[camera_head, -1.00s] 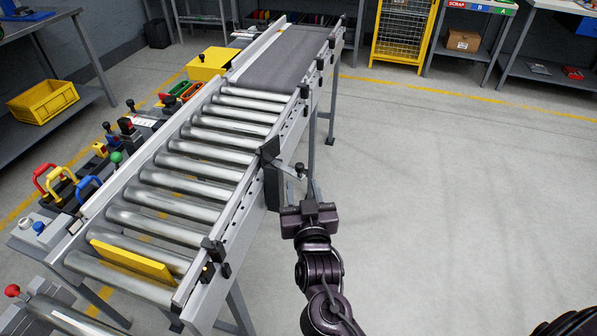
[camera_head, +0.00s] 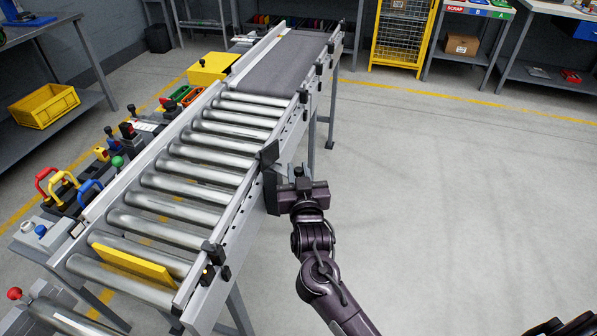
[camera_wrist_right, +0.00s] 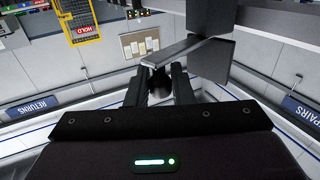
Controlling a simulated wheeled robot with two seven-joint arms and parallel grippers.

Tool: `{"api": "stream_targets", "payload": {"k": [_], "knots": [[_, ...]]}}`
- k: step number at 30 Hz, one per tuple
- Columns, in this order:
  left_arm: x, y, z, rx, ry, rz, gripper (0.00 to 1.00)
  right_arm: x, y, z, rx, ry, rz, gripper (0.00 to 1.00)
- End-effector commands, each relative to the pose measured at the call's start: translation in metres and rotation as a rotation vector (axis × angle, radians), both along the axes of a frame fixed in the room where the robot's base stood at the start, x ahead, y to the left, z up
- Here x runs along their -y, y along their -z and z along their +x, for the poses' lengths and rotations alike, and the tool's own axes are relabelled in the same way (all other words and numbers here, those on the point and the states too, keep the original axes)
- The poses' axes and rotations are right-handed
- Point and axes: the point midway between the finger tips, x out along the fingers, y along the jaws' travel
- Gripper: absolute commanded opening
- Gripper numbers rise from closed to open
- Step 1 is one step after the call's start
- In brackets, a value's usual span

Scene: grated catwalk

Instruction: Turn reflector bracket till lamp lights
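The reflector bracket (camera_head: 269,156) is a dark plate on the conveyor's right rail, with a short lever and a dark knob pointing to the right. The bracket also shows as a grey plate and arm in the right wrist view (camera_wrist_right: 211,60). My right gripper (camera_head: 299,176) is at the lever's end. In the right wrist view its two fingers (camera_wrist_right: 160,80) stand apart on either side of the round dark knob (camera_wrist_right: 160,88); firm contact cannot be made out. A black sensor housing (camera_head: 214,252) on the near right rail has a tiny orange spot beside it.
The roller conveyor (camera_head: 195,180) runs away from me, with a yellow plate (camera_head: 134,264) across its near rollers. Coloured handles (camera_head: 68,187) and a yellow bin (camera_head: 44,106) are at left. The floor (camera_head: 440,200) to the right is clear.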

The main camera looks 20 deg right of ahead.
Motion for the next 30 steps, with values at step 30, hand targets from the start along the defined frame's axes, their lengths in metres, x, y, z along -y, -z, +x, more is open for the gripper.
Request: {"api": "stream_targets", "payload": {"k": [30], "knots": [[-0.002, -0.008, -0.008, -0.012, -0.001, 0.002, 0.36, 0.022, 0.0, 0.022, 0.001, -0.363, -0.002, 0.0]]}}
